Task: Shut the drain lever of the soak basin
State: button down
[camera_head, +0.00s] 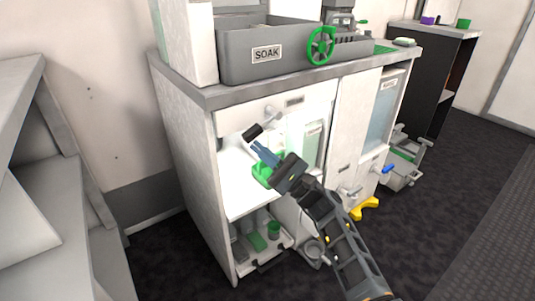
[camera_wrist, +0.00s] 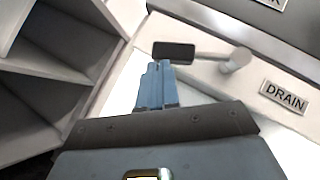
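The grey soak basin (camera_head: 290,50) with its SOAK sign sits on top of the white cabinet. Its drain lever, with a black grip (camera_head: 252,131), is on the cabinet front below. In the wrist view the black grip (camera_wrist: 174,51) points left along a pale rod from a round pivot (camera_wrist: 238,58), left of the DRAIN label (camera_wrist: 283,97). My gripper (camera_head: 256,146) is just below the black grip; its blue fingers (camera_wrist: 157,68) are together with nothing seen between them. Whether they touch the grip I cannot tell.
A green container (camera_head: 264,173) stands in the open cabinet bay behind my gripper. A green handwheel (camera_head: 320,45) is on the basin front. A blue-handled valve (camera_head: 387,168) and a yellow piece (camera_head: 364,208) are at right. Grey shelving (camera_head: 45,170) stands at left.

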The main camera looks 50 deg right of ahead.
jog(key=shift+w+a+r, duration=0.2)
jog(key=shift+a+r, duration=0.55)
jog(key=shift+w+a+r+p, duration=0.1)
jog(key=shift+a+r+p, duration=0.3)
jog(key=shift+r, duration=0.4)
jog(key=b, duration=0.4)
send_near(246, 139)
jog(key=a+f, duration=0.3)
jog(key=f, duration=0.3)
jog(key=shift+s+a, duration=0.3)
jog(key=shift+f, duration=0.15)
